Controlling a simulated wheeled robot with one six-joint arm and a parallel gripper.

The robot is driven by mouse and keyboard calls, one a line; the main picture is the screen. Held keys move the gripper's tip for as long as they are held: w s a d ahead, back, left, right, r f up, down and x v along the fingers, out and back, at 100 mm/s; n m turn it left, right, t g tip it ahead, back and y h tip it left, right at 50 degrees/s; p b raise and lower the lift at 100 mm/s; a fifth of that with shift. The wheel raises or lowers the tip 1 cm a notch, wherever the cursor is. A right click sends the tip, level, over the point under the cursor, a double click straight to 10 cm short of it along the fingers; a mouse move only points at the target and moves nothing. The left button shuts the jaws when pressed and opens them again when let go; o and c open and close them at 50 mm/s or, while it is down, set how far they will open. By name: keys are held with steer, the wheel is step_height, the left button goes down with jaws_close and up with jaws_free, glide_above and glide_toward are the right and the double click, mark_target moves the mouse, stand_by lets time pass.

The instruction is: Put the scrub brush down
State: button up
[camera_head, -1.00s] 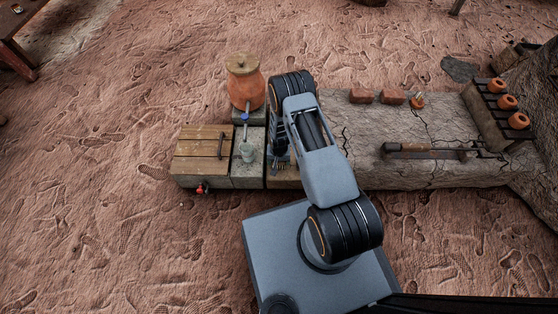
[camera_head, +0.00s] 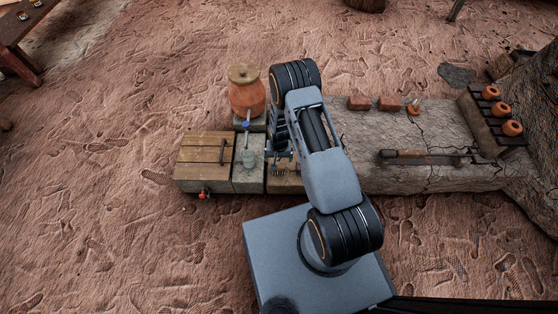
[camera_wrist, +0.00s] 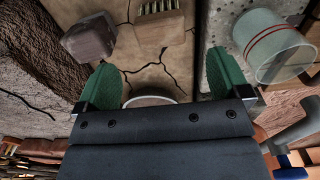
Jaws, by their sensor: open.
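The scrub brush (camera_wrist: 160,22), seemingly a pale wooden block with a row of bristles, is at the top of the wrist view on the cracked bench surface. My gripper (camera_wrist: 164,84) is open, its two green fingertips spread apart. The brush lies beyond the fingertips, with a visible gap between them and it. In the head view my arm hides most of the gripper and the brush. A round pale rim (camera_wrist: 150,101) shows between the fingers, mostly hidden by the gripper body.
A clear cup with red bands (camera_wrist: 275,45) stands close to the right finger. A dark grey block (camera_wrist: 90,38) lies to the left. In the head view, a lidded clay pot (camera_head: 247,92), a wooden lid (camera_head: 204,153) and an iron-and-wood tool (camera_head: 425,158) are along the bench.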

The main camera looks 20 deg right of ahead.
step_height(320, 180, up, 3)
step_height(320, 180, up, 13)
glide_above(279, 165)
steer(key=w, duration=0.1)
step_height(279, 165, up, 10)
steer(key=s+r+n+t, duration=0.1)
steer(key=s+n, duration=0.1)
steer(key=s+r+n+t, duration=0.1)
steer(key=s+r, duration=1.4)
steer(key=shift+s+n+t+p, duration=0.3)
steer(key=shift+s+p, duration=0.1)
steer(key=shift+p, duration=0.05)
steer(key=shift+r, duration=0.1)
